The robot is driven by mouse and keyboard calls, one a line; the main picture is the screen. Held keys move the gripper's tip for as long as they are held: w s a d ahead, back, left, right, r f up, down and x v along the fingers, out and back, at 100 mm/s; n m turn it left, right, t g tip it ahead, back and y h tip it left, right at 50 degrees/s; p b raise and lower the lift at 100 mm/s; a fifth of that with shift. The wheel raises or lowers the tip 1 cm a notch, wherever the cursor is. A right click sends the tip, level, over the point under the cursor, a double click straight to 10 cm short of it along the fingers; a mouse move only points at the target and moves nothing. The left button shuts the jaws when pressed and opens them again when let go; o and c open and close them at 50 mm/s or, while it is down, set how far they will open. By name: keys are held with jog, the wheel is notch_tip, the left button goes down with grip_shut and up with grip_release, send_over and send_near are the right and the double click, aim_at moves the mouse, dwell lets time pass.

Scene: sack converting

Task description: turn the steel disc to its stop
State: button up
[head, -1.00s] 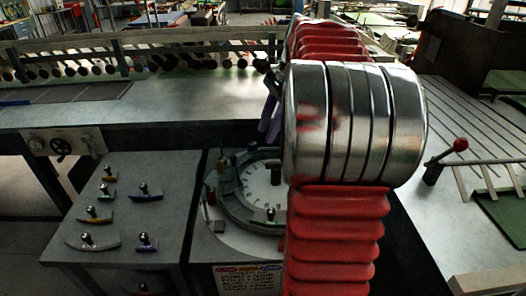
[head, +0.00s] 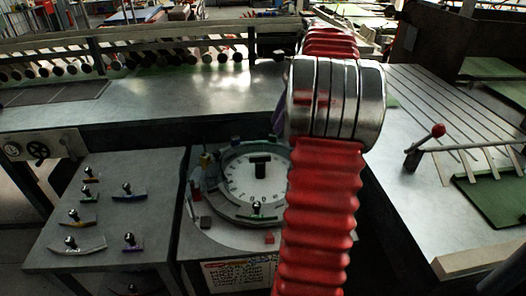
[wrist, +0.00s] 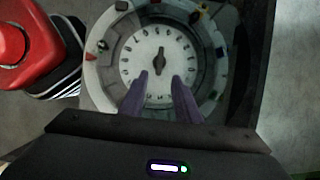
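The steel disc (head: 238,186) is a pale round plate with numbers around its edge, set in a grey ring (head: 222,212) on a low stand. A dark raised grip stands at its middle (head: 260,164); it also shows in the wrist view (wrist: 160,61). My gripper (wrist: 159,75) has two purple fingers, apart with nothing between them. In the wrist view they show over the near part of the disc, short of the central grip. In the head view my red arm hides the disc's right side and most of the gripper. I cannot pick out the stop.
A grey side table (head: 95,235) on the left holds several curved pieces with black knobs. A red-knobbed lever (head: 437,131) stands on the slotted bench at right. A long metal bench runs behind.

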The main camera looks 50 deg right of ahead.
aim_at(261, 155)
jog(key=x, duration=1.2)
jog(key=shift+w+a+f, duration=0.15)
jog(key=shift+f, duration=0.2)
grip_shut()
dwell(0.4)
